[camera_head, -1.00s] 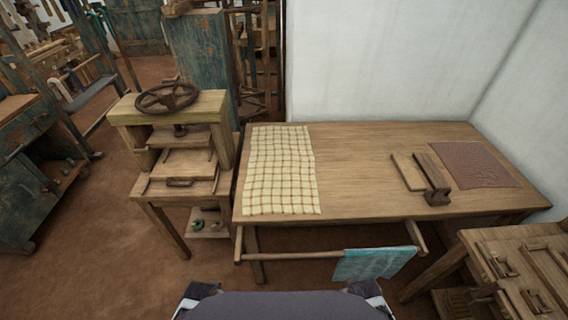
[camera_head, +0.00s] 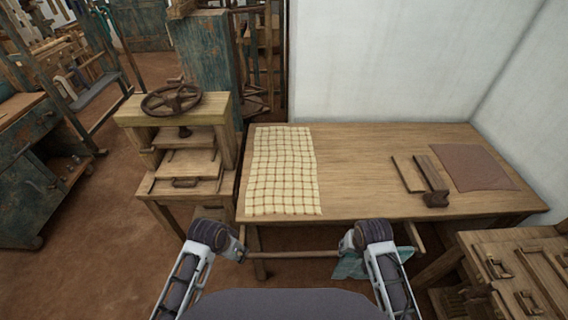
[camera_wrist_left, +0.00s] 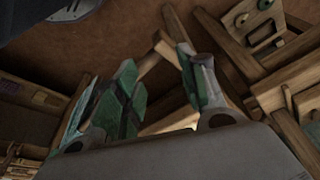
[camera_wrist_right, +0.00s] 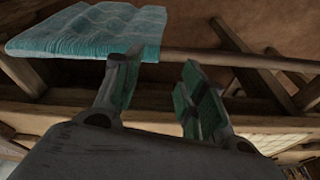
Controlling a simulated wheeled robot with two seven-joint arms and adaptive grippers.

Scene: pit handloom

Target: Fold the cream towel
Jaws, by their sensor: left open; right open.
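The cream towel (camera_head: 281,172), checked with brown lines, lies flat and spread out on the left end of the wooden table (camera_head: 365,170). Its near edge is close to the table's front edge. My left gripper (camera_head: 238,250) is in front of and below the table, apart from the towel. In the left wrist view its green-padded fingers (camera_wrist_left: 158,80) are open and empty. My right gripper (camera_head: 348,243) is likewise in front of the table, partly hidden by its own arm. In the right wrist view its fingers (camera_wrist_right: 160,75) are open and empty.
A teal cloth (camera_wrist_right: 90,30) hangs on the front rail near my right gripper. A wooden press with a wheel (camera_head: 172,98) stands left of the table. Wooden blocks (camera_head: 420,178) and a brown sheet (camera_head: 472,167) lie on the right. The table's middle is clear.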

